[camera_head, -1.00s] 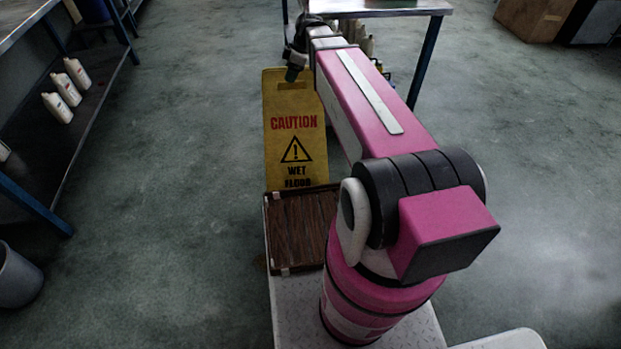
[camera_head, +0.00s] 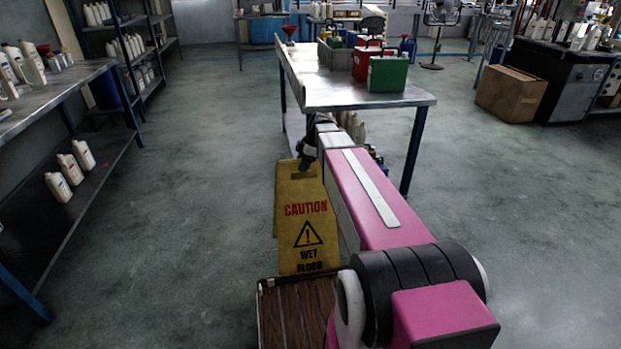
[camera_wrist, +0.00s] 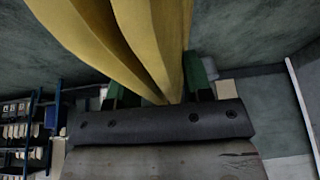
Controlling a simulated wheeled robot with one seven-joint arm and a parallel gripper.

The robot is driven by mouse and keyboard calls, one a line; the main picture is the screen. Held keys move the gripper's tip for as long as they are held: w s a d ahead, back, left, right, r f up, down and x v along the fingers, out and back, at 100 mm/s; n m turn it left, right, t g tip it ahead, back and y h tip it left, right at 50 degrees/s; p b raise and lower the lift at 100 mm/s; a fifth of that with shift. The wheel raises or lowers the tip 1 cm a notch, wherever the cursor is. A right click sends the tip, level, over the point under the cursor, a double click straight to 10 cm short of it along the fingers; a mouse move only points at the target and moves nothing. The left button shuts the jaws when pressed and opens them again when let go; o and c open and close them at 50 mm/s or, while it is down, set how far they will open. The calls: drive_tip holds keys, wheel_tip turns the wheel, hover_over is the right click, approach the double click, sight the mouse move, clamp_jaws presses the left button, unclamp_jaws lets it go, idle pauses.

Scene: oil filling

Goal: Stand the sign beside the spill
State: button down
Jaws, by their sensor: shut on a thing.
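The yellow caution sign (camera_head: 307,235) with the words "CAUTION WET FLOOR" is in front of me, close beyond the tray on my base. My gripper (camera_head: 304,164) is shut on its top edge. In the wrist view the sign (camera_wrist: 135,40) hangs between the green fingers of my gripper (camera_wrist: 160,88), and its folds lie close together at the grip. The sign is roughly upright; whether its foot touches the floor is hidden behind the tray. No spill can be made out in these views.
A brown slatted tray (camera_head: 262,312) sits on my base. A metal table (camera_head: 365,99) with red and green cans stands just beyond the sign. A shelf with white bottles (camera_head: 75,172) is at the left, a cardboard box (camera_head: 511,93) at the far right. Floor on both sides is clear.

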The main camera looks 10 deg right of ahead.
sight(310, 173)
drive_tip(key=w+d+f, duration=0.2)
drive_tip(key=d, duration=0.1)
drive_tip(key=shift+d+f, duration=0.25)
drive_tip(key=shift+f, duration=2)
drive_tip(key=c, duration=0.5)
unclamp_jaws()
drive_tip(key=shift+f, duration=0.1)
